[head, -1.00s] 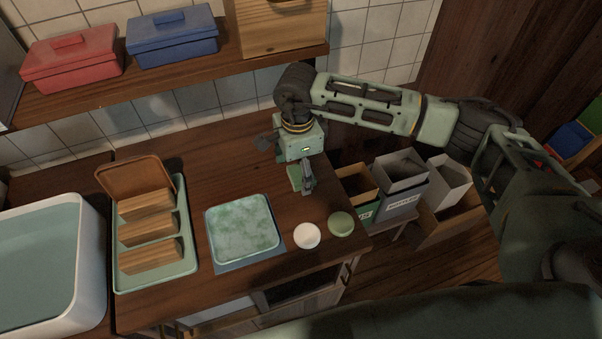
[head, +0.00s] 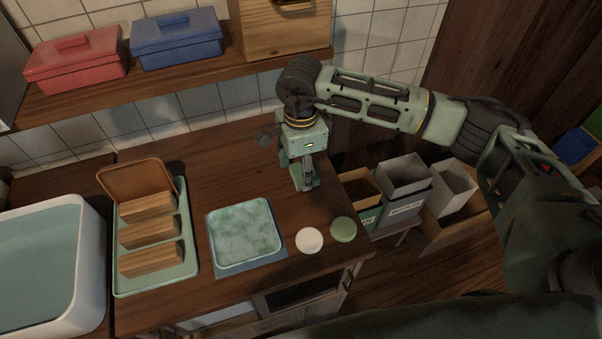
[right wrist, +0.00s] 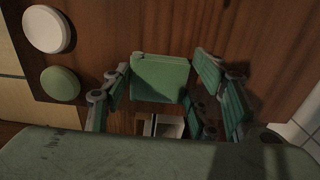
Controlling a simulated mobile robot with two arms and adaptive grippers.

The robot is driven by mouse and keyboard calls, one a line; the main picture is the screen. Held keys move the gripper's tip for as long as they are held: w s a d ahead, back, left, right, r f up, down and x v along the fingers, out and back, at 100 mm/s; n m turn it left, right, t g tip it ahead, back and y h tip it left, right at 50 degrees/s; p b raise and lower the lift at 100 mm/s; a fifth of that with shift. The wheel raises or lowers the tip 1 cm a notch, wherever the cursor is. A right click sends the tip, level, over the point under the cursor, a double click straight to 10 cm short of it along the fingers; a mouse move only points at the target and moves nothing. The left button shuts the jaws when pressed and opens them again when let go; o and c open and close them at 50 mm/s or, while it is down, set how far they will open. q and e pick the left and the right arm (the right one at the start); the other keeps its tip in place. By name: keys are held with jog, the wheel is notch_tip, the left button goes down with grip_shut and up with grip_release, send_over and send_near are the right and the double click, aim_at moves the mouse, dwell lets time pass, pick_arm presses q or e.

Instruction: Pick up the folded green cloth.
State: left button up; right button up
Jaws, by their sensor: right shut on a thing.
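The folded green cloth (head: 296,173) is at the right part of the wooden counter, mostly hidden by my right gripper (head: 306,184) in the head view. In the right wrist view the cloth (right wrist: 160,77) shows as a small green folded block between the fingers of my right gripper (right wrist: 165,88). The right gripper points down and is shut on the cloth. I cannot tell whether the cloth is clear of the counter. My left gripper is not in view.
A white disc (head: 309,240) and a green disc (head: 343,229) lie near the counter's front right. A green marbled tray (head: 245,233) and a compartment tray (head: 189,262) with wooden blocks stand to the left. Open bins (head: 404,177) stand beyond the right edge.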

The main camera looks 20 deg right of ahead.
notch_tip(320, 180, up, 2)
jog(key=shift+w+b, duration=0.1)
jog(key=shift+b, duration=0.25)
jog(key=s+d+r+b, duration=0.1)
jog(key=s+d+r, duration=0.1)
jog(key=s, duration=0.3)
jog(key=s+d+r+b, duration=0.1)
jog(key=s+d+r, duration=0.1)
jog(key=s+r, duration=0.3)
jog(key=shift+s+d, duration=0.3)
jog(key=shift+s, duration=0.2)
